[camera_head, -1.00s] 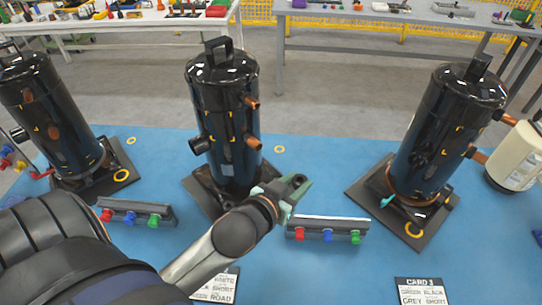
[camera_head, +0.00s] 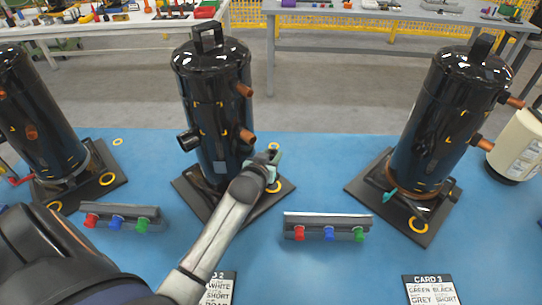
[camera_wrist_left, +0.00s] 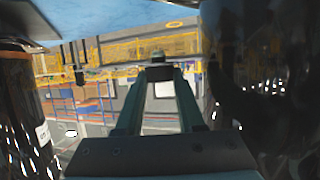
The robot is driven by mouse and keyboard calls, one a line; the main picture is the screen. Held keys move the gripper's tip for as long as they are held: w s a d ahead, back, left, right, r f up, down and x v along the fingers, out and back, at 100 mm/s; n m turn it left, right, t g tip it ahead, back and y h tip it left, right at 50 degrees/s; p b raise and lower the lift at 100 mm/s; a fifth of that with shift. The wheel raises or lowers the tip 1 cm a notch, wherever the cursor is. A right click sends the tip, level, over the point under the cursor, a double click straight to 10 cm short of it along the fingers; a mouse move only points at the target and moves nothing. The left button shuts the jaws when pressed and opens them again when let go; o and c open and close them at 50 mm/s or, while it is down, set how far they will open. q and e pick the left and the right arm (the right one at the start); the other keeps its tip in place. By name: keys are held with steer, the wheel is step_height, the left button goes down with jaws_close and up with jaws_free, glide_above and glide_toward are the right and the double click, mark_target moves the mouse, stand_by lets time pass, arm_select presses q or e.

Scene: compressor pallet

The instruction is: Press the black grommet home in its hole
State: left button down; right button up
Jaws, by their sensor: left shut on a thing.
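My left gripper (camera_head: 268,160) is beside the lower right of the middle black compressor (camera_head: 218,118), over the right part of its dark base plate (camera_head: 264,203). In the left wrist view its two long fingers (camera_wrist_left: 158,66) run together at the tips, shut on a small dark piece. That piece is too small to identify surely as the black grommet. A yellow ring (camera_head: 274,188) on the plate shows partly behind the gripper. The hole inside it is hidden. My right gripper is not in view.
A rack with red, blue and green pieces (camera_head: 327,226) lies right of the arm, another (camera_head: 122,217) left. The right compressor (camera_head: 440,125) and a cream canister (camera_head: 519,148) stand further right. A card (camera_head: 434,290) lies in front. Blue mat between them is clear.

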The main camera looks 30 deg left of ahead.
arm_select(q)
steer(key=shift+r, duration=0.1)
steer(key=shift+f+b, duration=1.75)
steer(key=shift+f, duration=1.25)
steer(key=shift+r+p, duration=0.1)
steer(key=shift+p, duration=0.65)
steer(key=shift+s+f+b, duration=0.1)
steer(key=shift+f+b, duration=0.9)
steer(key=shift+f, duration=0.45)
steer(key=shift+c, duration=2.2)
jaws_free()
